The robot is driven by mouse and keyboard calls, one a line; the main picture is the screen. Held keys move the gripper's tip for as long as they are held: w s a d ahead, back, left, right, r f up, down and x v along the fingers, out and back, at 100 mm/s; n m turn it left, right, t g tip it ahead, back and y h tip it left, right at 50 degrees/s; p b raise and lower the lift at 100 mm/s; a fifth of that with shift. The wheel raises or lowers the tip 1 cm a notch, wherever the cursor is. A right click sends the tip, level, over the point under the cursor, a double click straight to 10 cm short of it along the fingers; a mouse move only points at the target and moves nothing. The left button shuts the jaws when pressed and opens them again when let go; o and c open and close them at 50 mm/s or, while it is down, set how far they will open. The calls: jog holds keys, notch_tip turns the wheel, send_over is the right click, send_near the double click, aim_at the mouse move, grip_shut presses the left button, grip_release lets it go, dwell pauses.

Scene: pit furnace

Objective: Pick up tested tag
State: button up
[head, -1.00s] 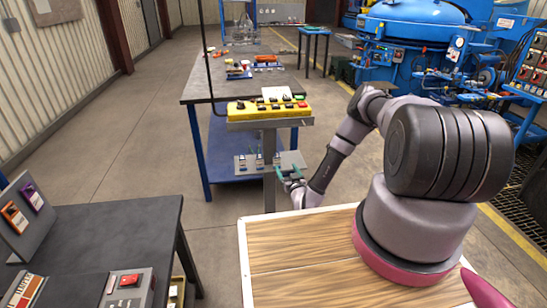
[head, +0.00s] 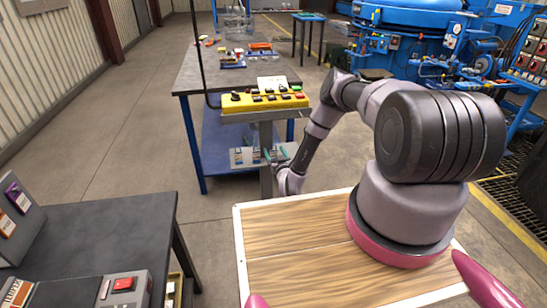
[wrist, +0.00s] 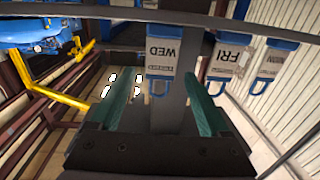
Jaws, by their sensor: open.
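Blue tags with pale labels hang in a row in the wrist view. One marked WED (wrist: 165,52) is ahead of my gripper, between the lines of its fingers. One marked FRI (wrist: 230,58) and a third tag (wrist: 275,62) are to its right. I cannot read "tested" on any of them. My gripper (wrist: 157,88) is open, with teal fingers, and no tag is visibly clamped. In the head view, my gripper (head: 275,154) is low at the grey tag board (head: 242,157) below the yellow control box, partly hidden by the post and my wrist.
The yellow control box (head: 265,102) stands on a grey post (head: 265,135) just above my gripper. A long workbench (head: 197,76) with several small items is behind it. A dark table (head: 90,235) is at the lower left. Open floor (head: 120,145) lies between the tables.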

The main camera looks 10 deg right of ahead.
aim_at(272, 139)
jog(key=shift+w, duration=0.8)
grip_shut()
jog(key=shift+r, duration=0.1)
jog(key=shift+r, duration=0.6)
notch_tip(272, 139, up, 2)
jog(key=shift+r, duration=0.1)
jog(key=s+d, duration=0.1)
jog(key=s, duration=1.7)
jog(key=shift+d, duration=0.15)
